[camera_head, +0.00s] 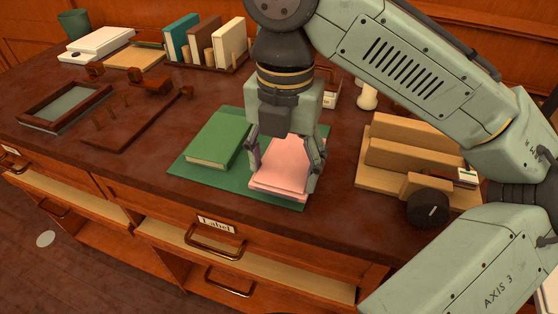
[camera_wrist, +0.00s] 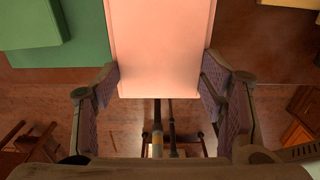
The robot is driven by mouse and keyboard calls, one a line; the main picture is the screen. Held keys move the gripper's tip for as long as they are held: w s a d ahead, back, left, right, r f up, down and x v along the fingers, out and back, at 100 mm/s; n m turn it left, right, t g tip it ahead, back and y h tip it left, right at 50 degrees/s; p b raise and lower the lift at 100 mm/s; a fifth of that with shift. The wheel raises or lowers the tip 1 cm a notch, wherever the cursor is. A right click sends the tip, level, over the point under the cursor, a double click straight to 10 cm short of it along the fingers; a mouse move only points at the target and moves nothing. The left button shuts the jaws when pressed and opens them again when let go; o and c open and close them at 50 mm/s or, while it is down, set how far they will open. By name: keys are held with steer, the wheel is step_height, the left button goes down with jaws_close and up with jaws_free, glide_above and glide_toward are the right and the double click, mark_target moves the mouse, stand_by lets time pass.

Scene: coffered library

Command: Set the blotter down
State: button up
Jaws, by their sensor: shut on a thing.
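The pink blotter (camera_head: 281,170) is a flat pale pink block or pad over the right part of a green mat (camera_head: 235,189). My gripper (camera_head: 285,158) points down with a finger at each side of it, shut on it. In the wrist view the blotter (camera_wrist: 161,45) fills the upper middle between the two fingers (camera_wrist: 160,84). I cannot tell whether its underside touches the mat. The part of it under my gripper is hidden.
A green book (camera_head: 218,140) lies on the mat, left of the blotter. A wooden stepped rack (camera_head: 410,150) and a dark round knob (camera_head: 428,208) stand to the right. A wooden tray (camera_head: 65,108) lies far left. The desk's front edge is close below the mat.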

mark_target(280, 157)
steer(key=w, duration=0.2)
steer(key=shift+w+a+f, duration=0.1)
steer(key=shift+w+a, duration=0.15)
steer(key=shift+w, duration=0.05)
steer(key=f, duration=0.3)
steer(key=shift+w, duration=0.35)
steer(key=shift+f, duration=0.3)
steer(key=shift+f, duration=0.1)
steer(key=o, duration=1.3)
step_height(280, 157, up, 12)
steer(key=shift+r+p, duration=0.1)
steer(key=shift+p, duration=0.7)
